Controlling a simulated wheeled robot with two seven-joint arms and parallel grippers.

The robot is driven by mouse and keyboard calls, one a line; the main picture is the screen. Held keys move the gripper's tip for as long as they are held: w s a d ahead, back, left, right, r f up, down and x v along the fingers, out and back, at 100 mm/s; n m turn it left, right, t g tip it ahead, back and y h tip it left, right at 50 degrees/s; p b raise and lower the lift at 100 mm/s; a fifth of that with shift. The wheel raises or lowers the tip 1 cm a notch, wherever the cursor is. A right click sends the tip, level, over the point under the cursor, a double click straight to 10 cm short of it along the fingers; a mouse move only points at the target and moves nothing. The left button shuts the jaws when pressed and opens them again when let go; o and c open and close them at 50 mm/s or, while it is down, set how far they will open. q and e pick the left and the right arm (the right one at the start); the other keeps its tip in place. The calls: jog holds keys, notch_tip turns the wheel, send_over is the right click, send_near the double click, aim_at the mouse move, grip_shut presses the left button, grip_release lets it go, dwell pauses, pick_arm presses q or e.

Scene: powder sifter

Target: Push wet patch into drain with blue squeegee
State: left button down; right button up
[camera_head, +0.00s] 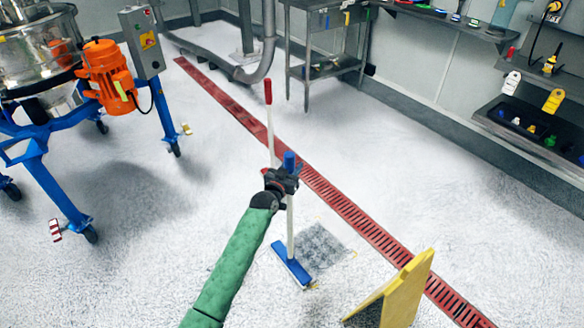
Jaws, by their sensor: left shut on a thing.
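The blue squeegee has a blue head (291,264) on the floor and a white pole rising from it. My left gripper (284,180) is shut on the upper pole, by a blue end piece. The wet patch (322,246) is a dark grey, roughly square area on the floor. The squeegee head lies just left of the patch, at its near-left edge. The drain (345,208) is a long red slotted channel running diagonally, beyond the patch to the upper right, with a strip of floor between them. My right gripper is out of view.
A yellow floor sign (405,293) stands right of the patch, near the drain. A white pole with a red tip (268,92) rises behind my gripper; its lower end is hidden. A blue-framed machine (40,165) stands left. Floor beyond the drain is clear.

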pick_arm(q)
jog(key=shift+r, duration=0.1)
jog(key=shift+f+b, duration=0.3)
jog(key=shift+f, duration=0.25)
jog(key=shift+w+d, duration=0.15)
dwell(0.4)
